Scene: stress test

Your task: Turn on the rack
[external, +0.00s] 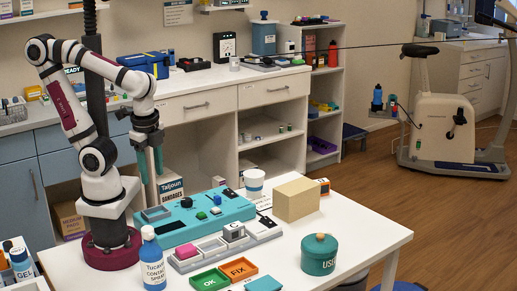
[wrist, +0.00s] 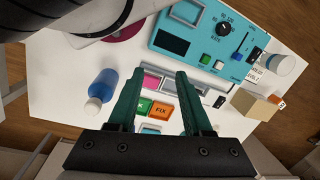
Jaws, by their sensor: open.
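The teal control panel (external: 178,226) lies on the white table in front of my arm; no label naming a rack is readable. In the wrist view the panel (wrist: 165,22) shows a dark knob (wrist: 222,30), a green button (wrist: 205,59), a pale button (wrist: 218,65), a blue slider or lever (wrist: 237,57), and a dark display (wrist: 173,43). My gripper (external: 151,176) hangs with its green fingers pointing down, left of and behind the panel in the external view. In the wrist view my gripper (wrist: 161,78) is open, with nothing held between the fingers.
A blue spray bottle (external: 152,262) stands near the table's front left. OK (external: 209,281) and FIX (external: 238,269) trays, a tan box (external: 296,199), a white cup (external: 254,182) and a teal round pot (external: 319,256) surround the panel.

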